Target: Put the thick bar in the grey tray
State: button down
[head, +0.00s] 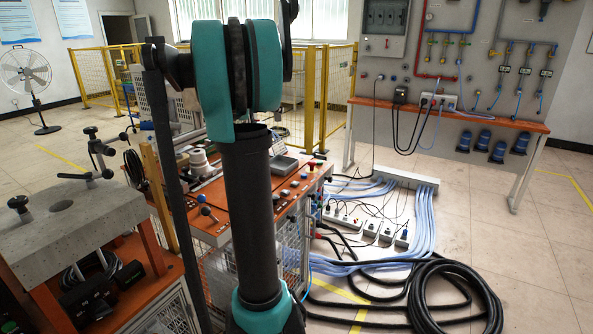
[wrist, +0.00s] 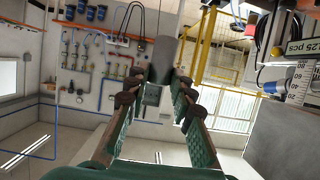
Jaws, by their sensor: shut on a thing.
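My gripper (wrist: 165,78) shows in the wrist view, its two green padded fingers closed on a grey cylindrical bar. This thick bar (wrist: 164,56) sticks out beyond the fingertips, clear of any surface that I can see. In the head view my arm fills the middle, and neither the gripper nor the held bar can be made out. A small grey tray (head: 284,168) lies on the orange worktop, just right of my arm. Its left part is hidden behind the arm.
The orange worktop (head: 215,230) holds several knobs, small parts and white round pieces. A grey slab bench (head: 50,215) with clamps stands at left. Black coiled cable (head: 455,290) and blue hoses (head: 425,225) lie on the floor at right. Yellow fencing (head: 330,90) stands behind.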

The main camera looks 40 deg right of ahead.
jog(key=f, duration=1.9)
jog(key=shift+s+d+f, duration=0.25)
jog(key=shift+f, duration=0.1)
jog(key=c, duration=1.3)
grip_release()
jog(key=shift+f, duration=0.1)
jog(key=shift+r, duration=0.2)
jog(key=v, duration=1.2)
